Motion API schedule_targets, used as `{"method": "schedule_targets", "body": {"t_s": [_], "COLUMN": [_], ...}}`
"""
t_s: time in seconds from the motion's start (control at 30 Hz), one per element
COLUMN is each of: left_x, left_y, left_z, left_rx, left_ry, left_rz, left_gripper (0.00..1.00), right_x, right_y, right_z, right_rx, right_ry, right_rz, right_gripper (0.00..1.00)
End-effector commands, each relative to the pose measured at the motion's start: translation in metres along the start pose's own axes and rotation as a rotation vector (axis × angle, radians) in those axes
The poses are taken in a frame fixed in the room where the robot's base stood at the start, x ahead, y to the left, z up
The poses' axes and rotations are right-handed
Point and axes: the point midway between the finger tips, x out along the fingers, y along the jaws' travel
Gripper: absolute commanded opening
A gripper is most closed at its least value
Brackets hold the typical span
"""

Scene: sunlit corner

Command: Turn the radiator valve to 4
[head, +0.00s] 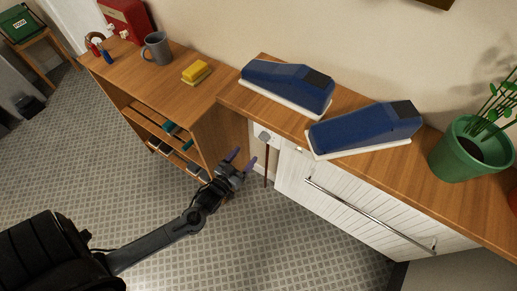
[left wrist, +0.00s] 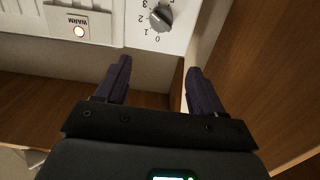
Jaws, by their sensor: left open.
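The radiator valve is a grey knob (left wrist: 161,17) on a white plate at the top of the left wrist view. The numbers 0, 1, 2 and 3 show around its left side. I cannot tell which number it points to, and a 4 is not visible. In the head view the small white valve plate (head: 264,136) shows under the shelf, beside the white radiator (head: 320,207). My left gripper (head: 242,160) is open and empty, just short of the plate. In the left wrist view its fingers (left wrist: 158,66) stand apart below the knob, not touching it. My right gripper is not in view.
A panel marked WARM with a lit lamp (left wrist: 78,32) is left of the knob. A wooden side (left wrist: 222,45) rises close on the right. Above the radiator, the shelf holds two blue-and-white objects (head: 288,82) and a potted plant (head: 468,150). Open floor (head: 160,225) lies in front.

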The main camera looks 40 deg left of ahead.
Motion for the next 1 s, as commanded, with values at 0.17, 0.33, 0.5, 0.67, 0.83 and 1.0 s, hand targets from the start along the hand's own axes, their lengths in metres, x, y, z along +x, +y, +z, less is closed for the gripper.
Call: {"method": "schedule_targets", "body": {"t_s": [0.17,0.33,0.5,0.67,0.83,1.0], "left_x": [0.006,0.011,0.028,0.053,0.081,0.102], "left_y": [0.000,0.000,0.000,0.000,0.000,0.000], "left_z": [0.030,0.035,0.035,0.035,0.035,0.034], "left_rx": [0.004,0.004,0.003,0.003,0.004,0.004], "left_ry": [0.013,0.017,0.020,0.020,0.019,0.018], "left_rz": [0.004,0.004,0.004,0.003,0.003,0.003], "left_gripper": [0.68,0.68,0.68,0.68,0.68,0.68], "right_x": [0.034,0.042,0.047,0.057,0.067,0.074], "right_y": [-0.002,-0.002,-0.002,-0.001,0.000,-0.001], "right_z": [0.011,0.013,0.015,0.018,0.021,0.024], "right_rx": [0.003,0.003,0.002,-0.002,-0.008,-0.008], "right_ry": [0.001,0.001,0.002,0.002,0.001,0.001], "right_rz": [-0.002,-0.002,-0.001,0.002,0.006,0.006], "right_gripper": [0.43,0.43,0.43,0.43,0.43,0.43]}}
